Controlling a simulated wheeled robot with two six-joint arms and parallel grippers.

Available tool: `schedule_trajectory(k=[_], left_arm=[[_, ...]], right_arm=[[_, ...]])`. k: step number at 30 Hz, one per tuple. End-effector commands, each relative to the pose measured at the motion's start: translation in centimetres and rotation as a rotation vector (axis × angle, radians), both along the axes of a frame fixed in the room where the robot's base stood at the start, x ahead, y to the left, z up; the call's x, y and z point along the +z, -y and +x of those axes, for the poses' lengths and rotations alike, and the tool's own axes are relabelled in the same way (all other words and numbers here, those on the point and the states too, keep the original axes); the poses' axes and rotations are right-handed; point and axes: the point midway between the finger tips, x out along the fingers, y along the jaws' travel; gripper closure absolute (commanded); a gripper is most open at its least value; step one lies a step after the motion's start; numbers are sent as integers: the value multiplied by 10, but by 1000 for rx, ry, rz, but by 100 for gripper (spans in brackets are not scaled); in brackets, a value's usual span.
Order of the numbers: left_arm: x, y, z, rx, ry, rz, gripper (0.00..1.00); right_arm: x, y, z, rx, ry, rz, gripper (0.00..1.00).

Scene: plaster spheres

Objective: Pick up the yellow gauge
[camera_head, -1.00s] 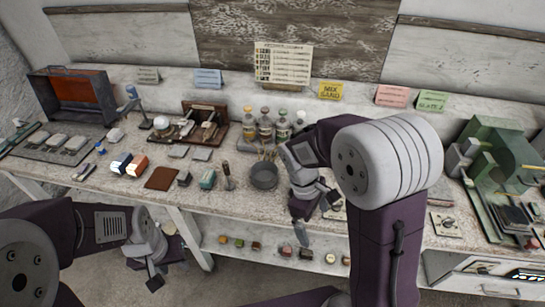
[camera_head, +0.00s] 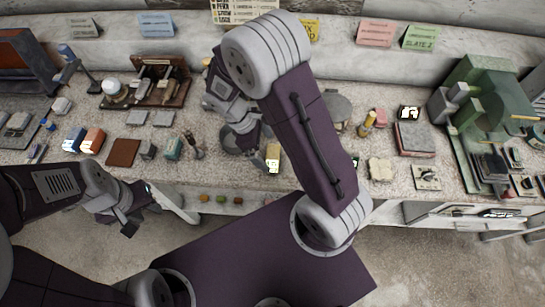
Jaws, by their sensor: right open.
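A small pale-yellow block-like piece (camera_head: 273,158) lies near the front edge of the bench, just in front of my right gripper. A yellow cylinder with dark ends (camera_head: 367,122) lies further right, past my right arm. I cannot tell for sure which of these is the yellow gauge. My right gripper (camera_head: 254,138) is open above the bench, close to the pale-yellow piece and over the dark round bowl; contact cannot be made out. My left gripper (camera_head: 133,220) hangs in front of the bench at the left, away from both; its jaws are unclear.
A dark bowl (camera_head: 232,142) is partly hidden by my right gripper. Small blocks, a brown tile (camera_head: 123,152) and a tool rack (camera_head: 160,82) fill the left side. A stacked block (camera_head: 415,138) and a green machine (camera_head: 485,95) stand at the right. A shelf runs below the bench.

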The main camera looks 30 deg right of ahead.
Motion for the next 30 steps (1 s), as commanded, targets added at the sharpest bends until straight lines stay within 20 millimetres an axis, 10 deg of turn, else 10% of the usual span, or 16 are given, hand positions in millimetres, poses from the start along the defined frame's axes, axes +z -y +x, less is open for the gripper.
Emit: schedule_trajectory(k=[19, 26, 30], left_arm=[[-2, 0, 0, 0, 0, 0, 64], [-2, 0, 0, 0, 0, 0, 64], [-2, 0, 0, 0, 0, 0, 64]], right_arm=[[-48, 21, -10, -1, 1, 1, 0], [-47, 20, -10, -1, 1, 1, 61], [-47, 20, -10, -1, 1, 1, 67]])
